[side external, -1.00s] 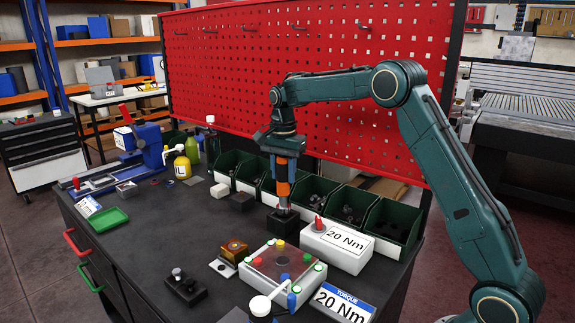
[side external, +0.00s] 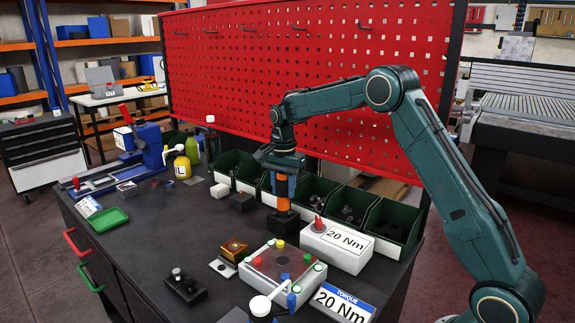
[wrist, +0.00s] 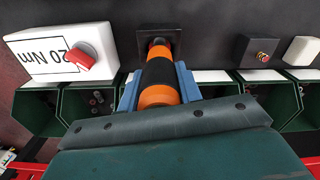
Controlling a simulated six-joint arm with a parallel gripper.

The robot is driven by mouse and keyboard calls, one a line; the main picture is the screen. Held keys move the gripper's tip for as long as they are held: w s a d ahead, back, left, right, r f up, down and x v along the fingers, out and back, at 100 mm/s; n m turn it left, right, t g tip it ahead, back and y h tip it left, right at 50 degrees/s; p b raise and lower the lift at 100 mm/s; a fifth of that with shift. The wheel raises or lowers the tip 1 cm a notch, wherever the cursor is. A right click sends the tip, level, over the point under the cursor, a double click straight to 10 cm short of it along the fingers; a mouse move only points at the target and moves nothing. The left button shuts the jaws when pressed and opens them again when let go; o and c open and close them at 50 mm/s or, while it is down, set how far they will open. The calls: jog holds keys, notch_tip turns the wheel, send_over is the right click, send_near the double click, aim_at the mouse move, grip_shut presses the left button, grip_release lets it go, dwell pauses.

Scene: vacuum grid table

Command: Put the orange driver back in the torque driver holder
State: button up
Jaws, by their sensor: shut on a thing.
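The orange driver (side external: 283,203), with a black band on its handle, is upright between the blue fingers of my gripper (side external: 282,188). In the wrist view my gripper (wrist: 158,90) is shut on the driver (wrist: 157,95). The torque driver holder appears to be the black block (side external: 282,224) directly under the driver. In the side view the orange handle's lower end meets or nearly meets the block's top, and the shank is hidden. The wrist view shows the driver's tip end over the dark square of the holder (wrist: 175,42); whether it is fully seated I cannot tell.
A white 20 Nm box (side external: 335,246) with a red knob stands close right of the holder. A fixture plate with coloured knobs (side external: 262,268) is in front. Green bins (side external: 313,198) line the back below the red pegboard (side external: 300,80). A small dark block (side external: 242,201) is to the left.

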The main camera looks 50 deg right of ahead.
jog(key=shift+f, duration=0.1)
jog(key=o, duration=1.1)
notch_tip(320, 180, up, 12)
jog(key=shift+r, duration=0.1)
dwell(0.4)
